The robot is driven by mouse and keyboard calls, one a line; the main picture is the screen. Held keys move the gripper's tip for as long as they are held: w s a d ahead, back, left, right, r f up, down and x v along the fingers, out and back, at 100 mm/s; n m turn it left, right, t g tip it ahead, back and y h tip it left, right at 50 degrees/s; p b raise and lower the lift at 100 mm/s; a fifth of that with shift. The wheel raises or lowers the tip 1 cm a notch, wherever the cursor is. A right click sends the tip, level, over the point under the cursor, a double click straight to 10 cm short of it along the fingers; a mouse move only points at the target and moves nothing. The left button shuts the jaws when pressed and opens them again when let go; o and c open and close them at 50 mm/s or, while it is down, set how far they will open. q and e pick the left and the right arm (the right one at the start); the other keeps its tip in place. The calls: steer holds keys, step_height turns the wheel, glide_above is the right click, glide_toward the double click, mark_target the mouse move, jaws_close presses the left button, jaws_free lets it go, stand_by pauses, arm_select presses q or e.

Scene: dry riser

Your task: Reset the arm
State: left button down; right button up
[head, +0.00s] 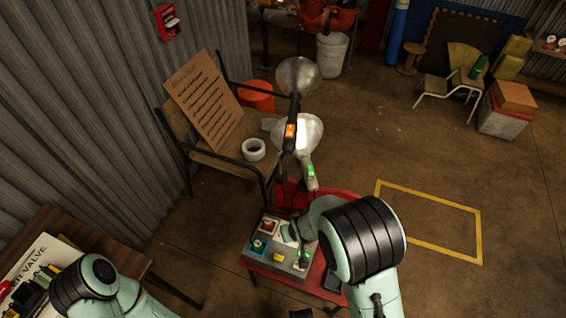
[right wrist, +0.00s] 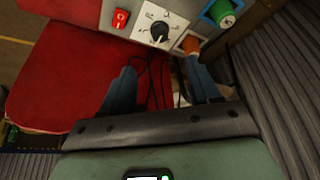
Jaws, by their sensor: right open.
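A grey control box (head: 262,258) stands on a red cart (head: 345,193). In the right wrist view it shows a red rocker switch (right wrist: 120,19), a black dial (right wrist: 159,32) on a white plate, an orange knob (right wrist: 191,44) and a green knob (right wrist: 222,13) in a blue frame. My right gripper (right wrist: 160,68) is open, its fingers apart below the dial and orange knob. The right fingertip is close to the orange knob; contact is unclear. An orange-red machine arm (head: 325,14) is partly cut off at the back. My left gripper is out of view.
A wooden bench (head: 222,160) holds a cardboard sign (head: 203,97) and a tape roll (head: 253,149). Black cables (right wrist: 155,85) hang between my fingers. A yellow floor outline (head: 430,205) encloses bare floor at right.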

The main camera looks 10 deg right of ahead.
steer(key=s+d+f+m+g+p, duration=0.1)
steer(key=s+d+f+g+p, duration=0.2)
steer(key=s, duration=0.4)
steer(key=s+d+f+m+p, duration=0.1)
steer(key=s+f+p, duration=0.25)
steer(key=s, duration=0.25)
arm_select(q)
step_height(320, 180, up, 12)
steer(key=p, duration=0.6)
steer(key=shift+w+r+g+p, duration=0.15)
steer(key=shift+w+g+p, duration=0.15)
arm_select(e)
steer(key=s+a+r+m+g+y, duration=0.1)
steer(key=s+a, duration=0.1)
steer(key=s, duration=0.4)
steer(key=s+a+r+m+g+y, duration=0.1)
steer(key=s+a+r+y, duration=0.1)
steer(key=s, duration=0.3)
steer(key=shift+s+m, duration=0.3)
steer(key=shift+s, duration=0.1)
steer(key=shift+r, duration=0.1)
